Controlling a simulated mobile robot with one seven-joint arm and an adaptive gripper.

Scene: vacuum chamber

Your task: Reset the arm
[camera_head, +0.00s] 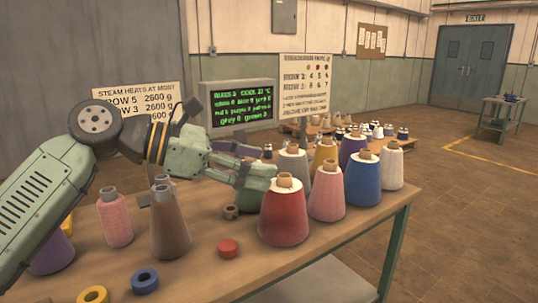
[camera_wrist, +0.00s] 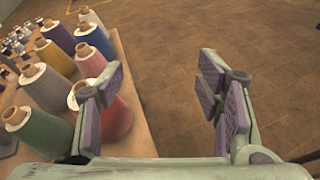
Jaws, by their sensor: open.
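My gripper (camera_head: 258,167) reaches over the table from the left in the head view, with my green arm behind it. Its fingers are apart and hold nothing. In the wrist view my gripper (camera_wrist: 160,95) is wide open, with floor showing between the purple pads. A red cone of yarn (camera_head: 284,214) stands just below and beside the fingertips in the head view. In the wrist view the red cone (camera_wrist: 117,120) is partly hidden behind the left finger. I cannot tell if finger and cone touch.
Several yarn cones, including a pink one (camera_head: 327,192) and a blue one (camera_head: 362,178), crowd the table's (camera_head: 330,245) right side. A brown cone (camera_head: 170,228) stands under my arm. Small rings and a red disc (camera_head: 228,248) lie in front. Floor (camera_wrist: 180,60) beyond the edge is clear.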

